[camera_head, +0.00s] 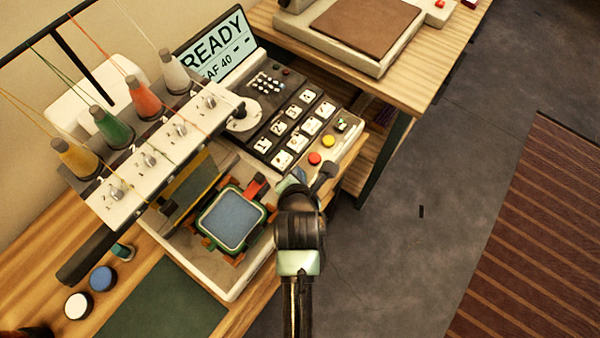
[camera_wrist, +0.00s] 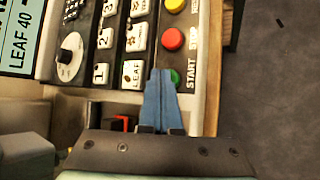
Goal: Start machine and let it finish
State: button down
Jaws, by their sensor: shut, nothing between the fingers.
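The embroidery machine (camera_head: 152,165) stands on the wooden table, with four-colour thread spools along its head. Its display (camera_head: 215,45) reads READY, with LEAF 40 below. A blue cloth in a green hoop (camera_head: 232,218) lies under the head. The green START button (camera_wrist: 175,77) is on the panel's edge, partly covered by my fingertips in the wrist view. The red STOP button (camera_wrist: 173,38) is beside it. My gripper (camera_head: 299,176) is shut and empty, its blue fingertips (camera_wrist: 161,74) over or at the green button; contact cannot be told.
A yellow button (camera_wrist: 174,5) is beyond the red one. Numbered keys (camera_head: 283,129) and a dial (camera_head: 243,115) fill the panel. A second table (camera_head: 440,50) with a press stands behind. A green mat (camera_head: 160,305) lies front left. Floor to the right is open.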

jog(key=shift+f, duration=0.15)
dwell(0.3)
jog(key=shift+r+p, duration=0.85)
jog(key=shift+p, duration=0.05)
jog(key=shift+r, duration=0.1)
notch_tip(320, 180, up, 5)
jog(key=p, duration=0.5)
dwell(0.4)
